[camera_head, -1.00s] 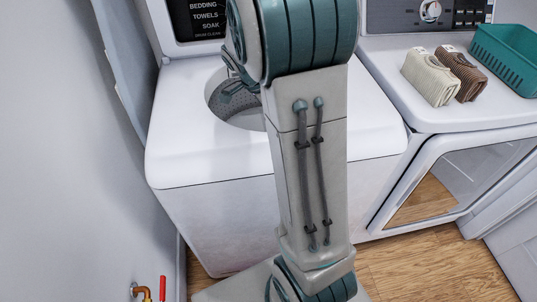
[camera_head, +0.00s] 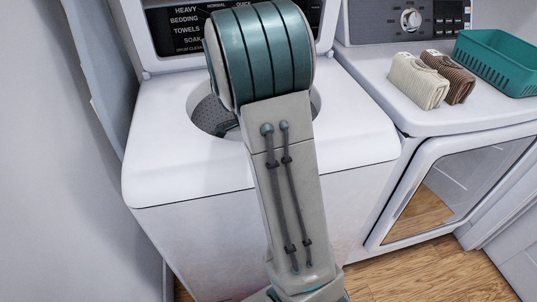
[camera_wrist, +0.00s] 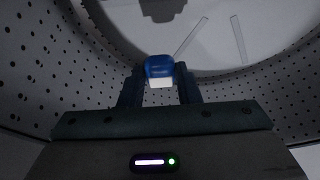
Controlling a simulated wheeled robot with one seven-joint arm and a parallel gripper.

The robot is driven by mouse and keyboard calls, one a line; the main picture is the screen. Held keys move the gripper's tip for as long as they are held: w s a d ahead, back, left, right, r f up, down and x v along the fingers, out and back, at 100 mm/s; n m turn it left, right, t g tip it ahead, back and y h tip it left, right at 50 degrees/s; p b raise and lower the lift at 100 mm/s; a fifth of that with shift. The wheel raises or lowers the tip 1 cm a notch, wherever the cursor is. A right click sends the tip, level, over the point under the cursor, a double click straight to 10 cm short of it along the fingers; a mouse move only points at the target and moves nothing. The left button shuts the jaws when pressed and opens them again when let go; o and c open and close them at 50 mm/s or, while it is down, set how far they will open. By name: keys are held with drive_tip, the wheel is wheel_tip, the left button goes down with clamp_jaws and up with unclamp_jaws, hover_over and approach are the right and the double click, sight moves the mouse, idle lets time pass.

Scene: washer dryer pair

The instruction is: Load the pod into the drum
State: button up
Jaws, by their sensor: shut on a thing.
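The pod (camera_wrist: 160,69), blue on one side and white on the other, is between the fingertips of my gripper (camera_wrist: 160,84) in the wrist view. My gripper is shut on it. The perforated grey wall of the drum (camera_wrist: 60,60) surrounds the gripper in that view, so the pod is inside the drum. In the head view the drum (camera_head: 204,112) shows through the washer's round top opening. My arm covers much of the opening there, and the pod is hidden.
The washer (camera_head: 150,150) has its lid up, with a wall close on its left. The dryer (camera_head: 430,120) stands to the right. On it are folded cream (camera_head: 418,82) and brown (camera_head: 450,78) cloths and a teal basket (camera_head: 500,62).

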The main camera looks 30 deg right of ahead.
drive_tip(key=shift+f, duration=0.95)
drive_tip(key=shift+f, duration=0.15)
drive_tip(key=shift+f+b, duration=0.35)
drive_tip(key=shift+b, duration=0.2)
drive_tip(key=shift+f, duration=0.2)
drive_tip(key=shift+r, duration=0.1)
drive_tip(key=o, duration=1)
drive_tip(key=shift+c, duration=0.2)
